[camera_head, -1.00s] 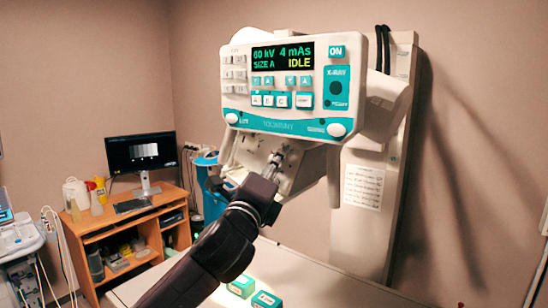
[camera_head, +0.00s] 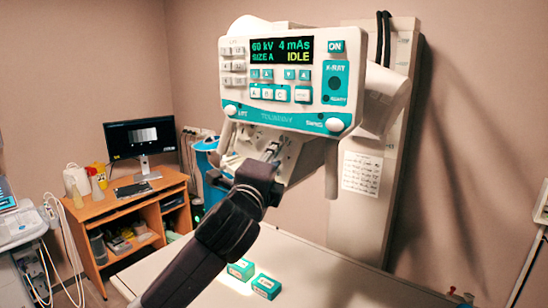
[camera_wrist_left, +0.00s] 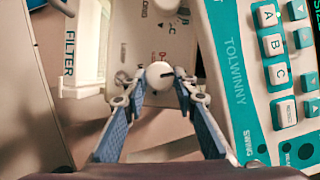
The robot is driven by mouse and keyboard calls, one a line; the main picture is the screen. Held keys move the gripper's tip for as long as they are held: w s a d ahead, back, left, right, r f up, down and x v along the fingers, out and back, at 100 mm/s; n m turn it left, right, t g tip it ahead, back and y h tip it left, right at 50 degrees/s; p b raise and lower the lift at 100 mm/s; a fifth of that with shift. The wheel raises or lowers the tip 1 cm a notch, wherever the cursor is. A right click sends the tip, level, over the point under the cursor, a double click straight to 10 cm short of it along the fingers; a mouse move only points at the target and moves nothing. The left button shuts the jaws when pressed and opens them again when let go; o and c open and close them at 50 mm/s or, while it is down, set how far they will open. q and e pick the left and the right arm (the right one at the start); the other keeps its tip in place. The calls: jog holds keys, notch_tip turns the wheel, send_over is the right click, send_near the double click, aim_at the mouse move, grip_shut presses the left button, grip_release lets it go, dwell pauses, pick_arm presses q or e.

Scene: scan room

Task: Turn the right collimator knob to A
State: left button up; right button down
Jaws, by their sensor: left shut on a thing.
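My left gripper (camera_head: 270,152) reaches up to the front of the collimator (camera_head: 300,160) under the console. In the left wrist view my left gripper (camera_wrist_left: 158,84) is shut on a round white knob (camera_wrist_left: 160,72), one finger on each side. A short dark mark shows on the knob's face, pointing toward the picture's right. In the head view the knob is hidden by the gripper. My right gripper is not in view.
The console (camera_head: 285,75) above shows 60 kV, 4 mAs, SIZE A and IDLE. A FILTER slot (camera_wrist_left: 82,50) lies left of the knob in the wrist view. Two green boxes (camera_head: 241,268) lie on the table (camera_head: 320,275) below. A wooden desk (camera_head: 130,215) stands at the left.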

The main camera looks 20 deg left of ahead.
pick_arm(q)
jog(key=o, duration=1.2)
jog(key=shift+c, duration=0.2)
jog(key=s+f, duration=0.1)
jog(key=s, duration=1.1)
jog(key=shift+d, duration=0.2)
jog(key=shift+w+f, duration=0.1)
